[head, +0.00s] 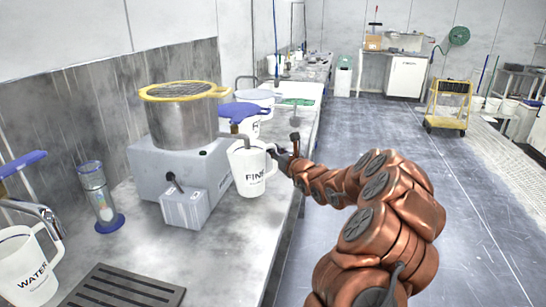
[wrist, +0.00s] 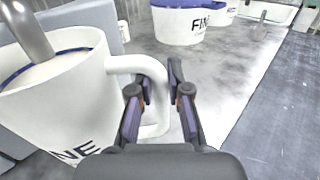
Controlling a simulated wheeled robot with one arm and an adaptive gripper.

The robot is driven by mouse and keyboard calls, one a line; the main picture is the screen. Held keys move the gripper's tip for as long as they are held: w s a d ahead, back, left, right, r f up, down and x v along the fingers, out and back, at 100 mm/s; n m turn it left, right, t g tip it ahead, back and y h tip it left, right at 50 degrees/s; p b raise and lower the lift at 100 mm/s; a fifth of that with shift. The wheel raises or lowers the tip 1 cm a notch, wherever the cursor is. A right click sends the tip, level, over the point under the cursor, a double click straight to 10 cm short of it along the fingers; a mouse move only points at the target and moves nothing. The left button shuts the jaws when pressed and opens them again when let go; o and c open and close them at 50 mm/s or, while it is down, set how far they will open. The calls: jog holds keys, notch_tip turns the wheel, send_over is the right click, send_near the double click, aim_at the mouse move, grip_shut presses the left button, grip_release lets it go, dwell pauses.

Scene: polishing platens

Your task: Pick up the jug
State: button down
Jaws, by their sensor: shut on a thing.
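The white jug (head: 249,172) lettered "FINE" is upright in front of the grey machine, near the counter's right edge. It also fills the left of the wrist view (wrist: 62,100), with a blue line inside its rim. My gripper (head: 284,160) reaches it from the right. In the wrist view my gripper (wrist: 160,86) is shut on the jug's handle (wrist: 152,68), one finger on each side. A grey metal spout (wrist: 28,30) comes down over the jug's mouth. I cannot tell whether the jug's base touches the counter.
The grey machine (head: 165,170) carries a steel pot with a yellow rim (head: 183,91). A blue-lidded white tub (head: 245,124) stands behind the jug. A "WATER" jug (head: 28,268), a blue-based cylinder (head: 100,200) and a dark grate (head: 120,290) are nearer.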

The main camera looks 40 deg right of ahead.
jog(key=shift+r, duration=0.75)
jog(key=s+d+r+b, duration=0.1)
jog(key=s+d+b, duration=0.1)
jog(key=s, duration=1.3)
jog(key=shift+s+d+r, duration=0.15)
jog(key=shift+d, duration=0.5)
jog(key=shift+s, duration=0.15)
